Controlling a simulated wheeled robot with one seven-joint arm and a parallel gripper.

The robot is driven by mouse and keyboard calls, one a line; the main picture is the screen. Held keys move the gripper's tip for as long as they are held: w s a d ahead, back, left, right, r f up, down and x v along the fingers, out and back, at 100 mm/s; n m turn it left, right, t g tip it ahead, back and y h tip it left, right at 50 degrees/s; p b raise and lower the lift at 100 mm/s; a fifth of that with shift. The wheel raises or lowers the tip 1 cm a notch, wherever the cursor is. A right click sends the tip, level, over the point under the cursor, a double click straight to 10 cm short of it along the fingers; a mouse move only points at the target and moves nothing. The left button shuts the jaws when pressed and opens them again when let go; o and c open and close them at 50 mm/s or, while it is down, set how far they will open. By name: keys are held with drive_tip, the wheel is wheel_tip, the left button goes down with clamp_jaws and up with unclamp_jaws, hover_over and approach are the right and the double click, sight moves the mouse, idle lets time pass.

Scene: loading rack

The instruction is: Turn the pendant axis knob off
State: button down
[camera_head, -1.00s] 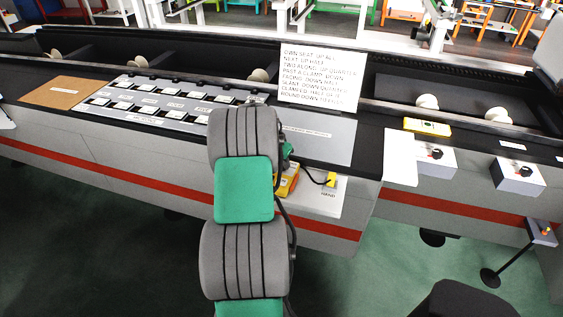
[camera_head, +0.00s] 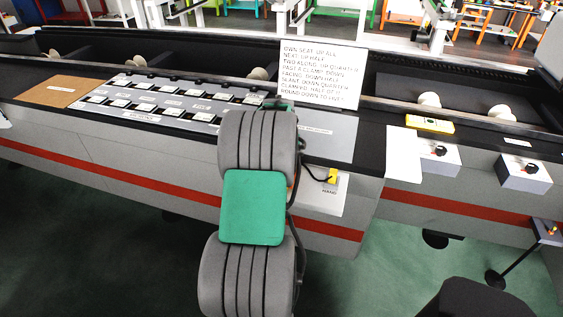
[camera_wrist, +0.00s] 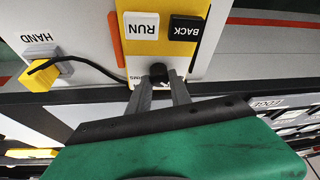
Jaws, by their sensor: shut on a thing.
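The yellow pendant (camera_wrist: 197,52) shows in the wrist view with a white RUN button (camera_wrist: 141,26) and a black BACK button (camera_wrist: 186,28). Their lettering appears upside down. Below them a small black knob (camera_wrist: 158,69) sits beside a partly covered white label. My gripper (camera_wrist: 160,78) has its two fingers on the knob from below and is shut on it. The fingers hide part of the knob, so I cannot tell its setting. In the head view my arm hides the gripper and the pendant.
A yellow plug (camera_wrist: 40,77) with a black cable sits beside the HAND label in the wrist view; the plug also shows in the head view (camera_head: 332,176). A white instruction sign (camera_head: 318,75) stands behind my arm. A panel of switches (camera_head: 150,100) lies to the left.

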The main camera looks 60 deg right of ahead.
drive_tip(key=shift+n+t+b, duration=0.35)
drive_tip(key=shift+n+t, duration=0.05)
drive_tip(key=shift+n, duration=0.5)
drive_tip(key=c, duration=1.2)
unclamp_jaws()
drive_tip(key=shift+o, duration=0.2)
drive_tip(key=v, duration=0.7)
drive_tip(key=shift+r+b, duration=0.4)
drive_tip(key=shift+b, duration=0.05)
drive_tip(key=shift+s, duration=0.15)
